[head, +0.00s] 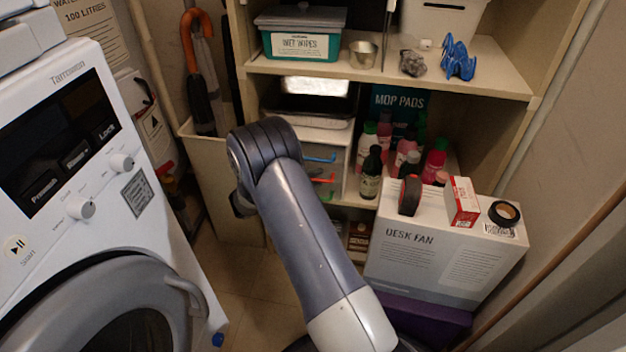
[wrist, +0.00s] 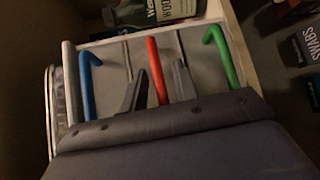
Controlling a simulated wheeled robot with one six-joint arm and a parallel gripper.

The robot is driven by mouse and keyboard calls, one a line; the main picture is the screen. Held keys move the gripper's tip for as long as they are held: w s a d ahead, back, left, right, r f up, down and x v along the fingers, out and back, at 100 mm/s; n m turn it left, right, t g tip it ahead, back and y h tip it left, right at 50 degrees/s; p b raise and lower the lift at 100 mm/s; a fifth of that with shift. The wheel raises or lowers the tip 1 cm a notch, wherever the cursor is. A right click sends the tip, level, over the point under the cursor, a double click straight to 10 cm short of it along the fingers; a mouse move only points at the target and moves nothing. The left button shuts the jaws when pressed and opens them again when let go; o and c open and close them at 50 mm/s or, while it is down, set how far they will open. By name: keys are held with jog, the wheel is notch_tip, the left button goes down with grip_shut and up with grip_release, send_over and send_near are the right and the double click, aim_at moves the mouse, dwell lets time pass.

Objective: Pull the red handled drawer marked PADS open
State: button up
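The red handle (wrist: 156,70) is the middle one of three handles on a small grey drawer unit (wrist: 112,56). It also shows in the head view (head: 323,180), partly behind my arm. My gripper (wrist: 161,68) is open, with one dark finger on each side of the red handle. I cannot tell whether either finger touches it. The blue handle (wrist: 87,85) is to the left and the green handle (wrist: 222,55) to the right in the wrist view. The drawers look shut. No PADS mark is readable. In the head view my arm hides the gripper.
Bottles (head: 371,172) stand on the shelf right of the drawers. A desk fan box (head: 425,250) with small items on top is to the right. The washing machine (head: 85,190) is at the left. Bare floor (head: 245,300) shows between them.

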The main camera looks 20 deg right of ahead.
grip_shut()
jog(key=shift+s, duration=0.1)
dwell(0.3)
jog(key=s+a+b, duration=0.1)
jog(key=s+a, duration=0.9)
jog(key=s, duration=0.5)
jog(key=shift+s+a, duration=0.2)
jog(key=shift+a, duration=0.05)
jog(key=shift+o, duration=0.5)
grip_release()
jog(key=shift+r, duration=0.1)
